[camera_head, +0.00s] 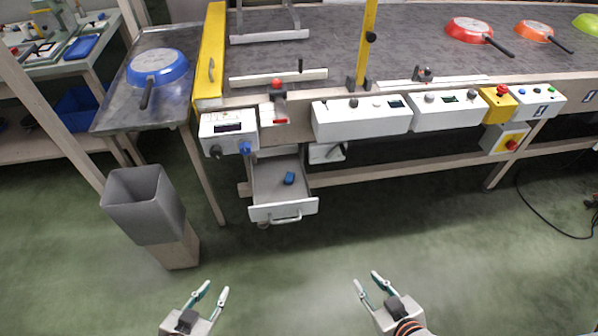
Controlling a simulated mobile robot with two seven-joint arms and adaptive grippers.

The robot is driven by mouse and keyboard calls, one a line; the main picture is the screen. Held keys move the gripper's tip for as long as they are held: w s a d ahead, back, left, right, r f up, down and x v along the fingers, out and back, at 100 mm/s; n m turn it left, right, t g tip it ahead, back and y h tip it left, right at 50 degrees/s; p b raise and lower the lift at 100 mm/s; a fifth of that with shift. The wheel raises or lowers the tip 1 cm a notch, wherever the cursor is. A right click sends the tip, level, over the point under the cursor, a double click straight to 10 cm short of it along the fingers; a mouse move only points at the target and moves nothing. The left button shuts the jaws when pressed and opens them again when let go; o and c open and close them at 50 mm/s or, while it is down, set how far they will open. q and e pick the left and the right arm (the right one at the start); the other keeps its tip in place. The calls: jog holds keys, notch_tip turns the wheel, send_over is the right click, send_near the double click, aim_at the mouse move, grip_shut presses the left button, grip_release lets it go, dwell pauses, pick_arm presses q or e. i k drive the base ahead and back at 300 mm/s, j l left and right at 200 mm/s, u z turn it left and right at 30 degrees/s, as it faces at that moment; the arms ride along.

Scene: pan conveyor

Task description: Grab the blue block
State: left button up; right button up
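A small blue block (289,178) lies in an open drawer (268,196) under the conveyor table. The drawer is light-coloured with a grey inside and a handle on its front. My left gripper (214,290) is at the bottom of the view, below and left of the drawer, with its fingers apart and nothing between them. My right gripper (368,283) is at the bottom, below and right of the drawer, also with its fingers apart and empty. Both grippers are well away from the block.
The conveyor (340,40) carries red (468,29) and orange (533,31) pans. Control boxes (360,118) line its front edge above the drawer. A grey bin (143,205) stands left of it. A blue pan (157,66) sits on a side table (118,118). The green floor before the drawer is clear.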

aim_at(289, 178)
jog(key=i+l, duration=0.15)
jog(key=l, duration=0.25)
jog(key=i+l+u, duration=0.1)
jog(key=l, duration=0.3)
jog(key=i+l, duration=0.15)
jog(key=l, duration=0.3)
jog(key=i+l+u, duration=0.15)
jog(key=l, duration=0.25)
jog(key=i+l, duration=0.1)
jog(key=l, duration=0.35)
jog(key=i+l+u, duration=0.1)
jog(key=l, duration=0.35)
